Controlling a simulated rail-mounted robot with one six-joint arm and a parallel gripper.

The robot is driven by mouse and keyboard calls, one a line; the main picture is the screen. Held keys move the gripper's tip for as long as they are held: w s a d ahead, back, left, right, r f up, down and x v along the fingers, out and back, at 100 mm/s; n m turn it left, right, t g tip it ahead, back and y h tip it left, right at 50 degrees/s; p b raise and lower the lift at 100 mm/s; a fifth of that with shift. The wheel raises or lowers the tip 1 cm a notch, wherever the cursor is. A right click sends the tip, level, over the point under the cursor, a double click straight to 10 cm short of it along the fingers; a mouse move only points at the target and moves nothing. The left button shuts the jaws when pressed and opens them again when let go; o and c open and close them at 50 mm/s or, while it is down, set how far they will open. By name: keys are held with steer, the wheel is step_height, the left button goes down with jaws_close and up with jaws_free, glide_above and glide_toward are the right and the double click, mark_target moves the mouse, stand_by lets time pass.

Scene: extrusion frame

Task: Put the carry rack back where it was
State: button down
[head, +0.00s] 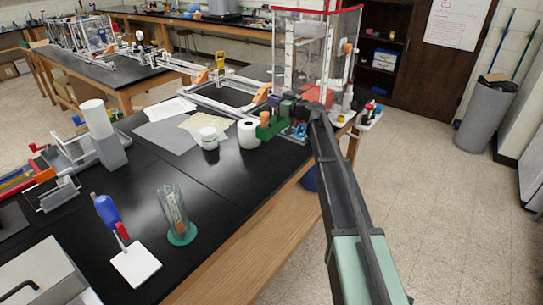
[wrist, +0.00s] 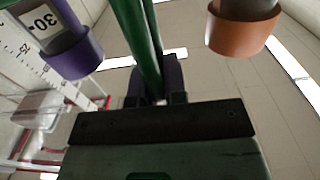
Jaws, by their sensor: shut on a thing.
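The green carry rack (head: 270,130) is near the far right edge of the black bench in the head view, partly behind my gripper. My gripper (head: 291,109) is shut on the rack's green upright or handle (wrist: 141,35), seen in the wrist view between its dark fingers (wrist: 155,84). A cylinder with a purple collar (wrist: 72,56) and a number label is at left in the wrist view. A cylinder with an orange collar (wrist: 243,32) is at right. I cannot tell whether the rack touches the bench.
A clear-walled frame (head: 318,50) stands just behind the rack. A white roll (head: 248,134) and a white jar (head: 209,138) stand left of it. A glass vessel on a green base (head: 176,215) is nearer. The bench middle is clear.

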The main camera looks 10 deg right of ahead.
step_height(320, 180, down, 18)
steer(key=b, duration=1.5)
steer(key=shift+r, duration=0.15)
steer(key=c, duration=1.2)
jaws_free()
steer(key=shift+r, duration=0.1)
steer(key=shift+o, duration=0.2)
